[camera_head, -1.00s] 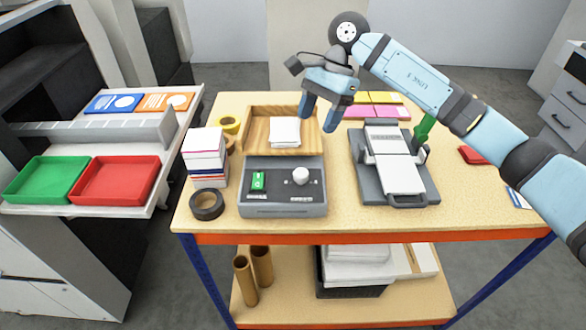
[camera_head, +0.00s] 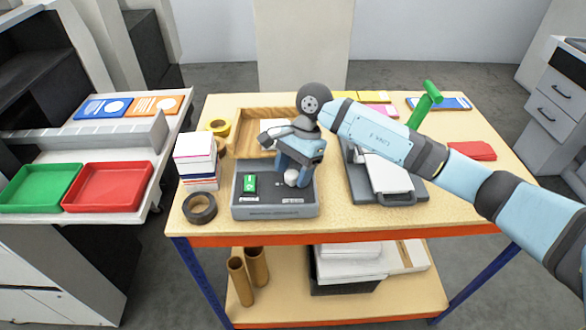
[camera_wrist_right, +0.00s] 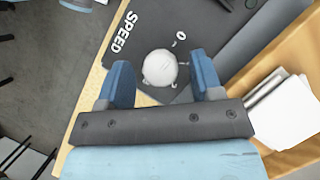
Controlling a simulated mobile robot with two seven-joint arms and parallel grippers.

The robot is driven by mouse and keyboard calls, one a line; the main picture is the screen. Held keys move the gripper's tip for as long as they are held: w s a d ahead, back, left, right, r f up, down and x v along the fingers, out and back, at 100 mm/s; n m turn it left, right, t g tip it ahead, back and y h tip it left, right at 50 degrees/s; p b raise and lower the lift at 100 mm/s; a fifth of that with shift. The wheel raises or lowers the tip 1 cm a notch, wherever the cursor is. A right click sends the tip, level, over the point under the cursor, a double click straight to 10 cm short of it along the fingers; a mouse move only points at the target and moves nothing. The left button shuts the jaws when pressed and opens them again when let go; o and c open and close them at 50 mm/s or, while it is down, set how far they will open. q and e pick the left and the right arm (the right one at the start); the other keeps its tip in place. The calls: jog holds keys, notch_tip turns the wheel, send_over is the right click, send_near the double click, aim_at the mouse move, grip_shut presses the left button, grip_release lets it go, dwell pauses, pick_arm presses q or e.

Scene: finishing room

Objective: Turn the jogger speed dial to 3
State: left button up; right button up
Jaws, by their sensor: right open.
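The jogger is a grey box with a wooden tray behind it; its dark control panel (camera_head: 270,198) faces up at the table's front. The white speed dial (camera_head: 291,178) is on the panel's right side, partly covered by my right gripper (camera_head: 294,170). In the right wrist view the dial (camera_wrist_right: 160,68) shows between the two blue fingertips of my right gripper (camera_wrist_right: 164,82), which is open with gaps on both sides. The word SPEED and a 0 are printed near the dial; its pointer setting is not clear. My left gripper is not in view.
A green switch (camera_head: 249,183) is on the panel's left. A stack of cards (camera_head: 196,160) and a black tape roll (camera_head: 199,208) stand to the left. A grey machine (camera_head: 388,180) with a green lever (camera_head: 424,104) stands to the right, close to my arm.

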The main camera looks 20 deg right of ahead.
jog(key=shift+f, duration=0.1)
jog(key=c, duration=0.9)
